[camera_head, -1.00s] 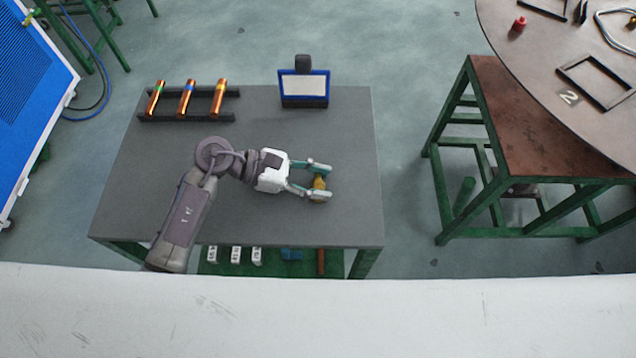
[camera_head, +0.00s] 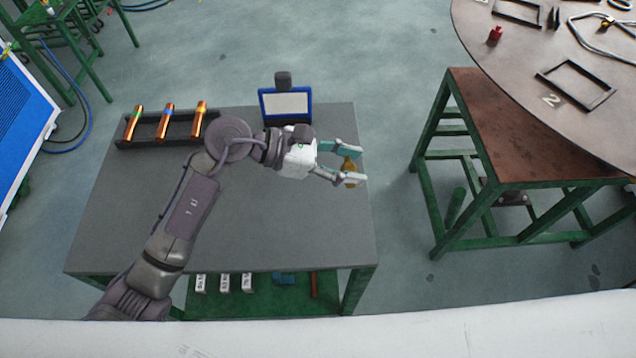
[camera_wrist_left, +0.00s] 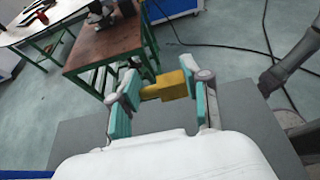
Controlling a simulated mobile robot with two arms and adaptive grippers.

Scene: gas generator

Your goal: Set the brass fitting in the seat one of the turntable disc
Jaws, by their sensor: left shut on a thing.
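My left gripper (camera_head: 348,164) is shut on the brass fitting (camera_head: 350,172) and holds it near the right side of the grey table. In the left wrist view the fitting (camera_wrist_left: 168,86) sits between the two fingers of the left gripper (camera_wrist_left: 160,95). The round turntable disc (camera_head: 520,60) stands at the upper right, partly cut off by the picture edge. It carries a dark rectangular frame (camera_head: 546,76) beside a mark "2". I cannot make out seat one for certain. My right gripper is not in view.
The grey table (camera_head: 240,225) holds a dark rack (camera_head: 180,139) of copper cylinders and a blue-framed screen (camera_head: 285,105). A brown-topped green stand (camera_head: 490,120) is under the disc's edge. Open floor (camera_head: 395,200) lies between table and stand. A red item (camera_head: 495,35) is on the disc.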

